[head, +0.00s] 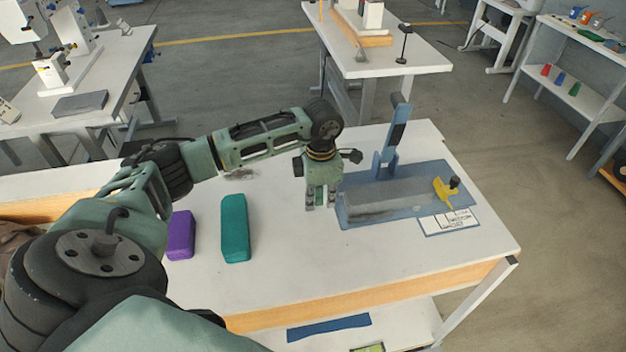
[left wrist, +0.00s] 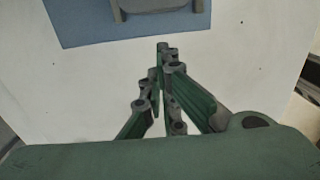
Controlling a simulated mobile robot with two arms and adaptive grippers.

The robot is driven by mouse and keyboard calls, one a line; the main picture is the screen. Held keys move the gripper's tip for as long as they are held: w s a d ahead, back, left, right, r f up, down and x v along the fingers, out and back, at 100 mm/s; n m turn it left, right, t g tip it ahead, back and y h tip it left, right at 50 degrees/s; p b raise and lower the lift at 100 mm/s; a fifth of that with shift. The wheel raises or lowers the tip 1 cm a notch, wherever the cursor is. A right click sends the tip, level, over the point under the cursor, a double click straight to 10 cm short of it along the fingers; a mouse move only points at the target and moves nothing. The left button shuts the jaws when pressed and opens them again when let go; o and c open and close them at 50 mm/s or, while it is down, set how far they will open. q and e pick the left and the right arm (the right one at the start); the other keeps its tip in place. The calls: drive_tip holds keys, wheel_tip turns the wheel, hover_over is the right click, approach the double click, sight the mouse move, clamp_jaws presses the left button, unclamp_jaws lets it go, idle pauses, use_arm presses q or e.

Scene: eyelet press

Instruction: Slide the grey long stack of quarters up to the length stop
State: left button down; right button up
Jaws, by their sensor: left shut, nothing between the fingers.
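The grey long stack (head: 385,203) lies flat on the blue press plate (head: 352,222), lengthwise toward a yellow stop (head: 443,190) at the plate's right side. The stack's right end is close to the yellow stop; I cannot tell if they touch. My left gripper (head: 320,206) points down just left of the stack's left end, its fingers shut and empty. I cannot tell whether it touches the stack. In the left wrist view the shut fingertips (left wrist: 164,48) show below the blue plate (left wrist: 85,28). My right gripper is not in view.
A blue lever press (head: 388,150) stands at the plate's back edge. A white card (head: 449,222) lies at its front right. A teal block (head: 235,228) and a purple block (head: 181,235) lie left of the gripper. The table front is clear.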

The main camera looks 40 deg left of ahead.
use_arm(q)
drive_tip(key=shift+w+d, duration=0.8)
drive_tip(key=shift+w, duration=0.15)
drive_tip(key=shift+w+d+f+b, duration=0.15)
drive_tip(key=shift+w+d+b, duration=0.55)
drive_tip(key=shift+w+d, duration=0.3)
drive_tip(key=shift+w, duration=0.15)
drive_tip(key=shift+r, duration=0.2)
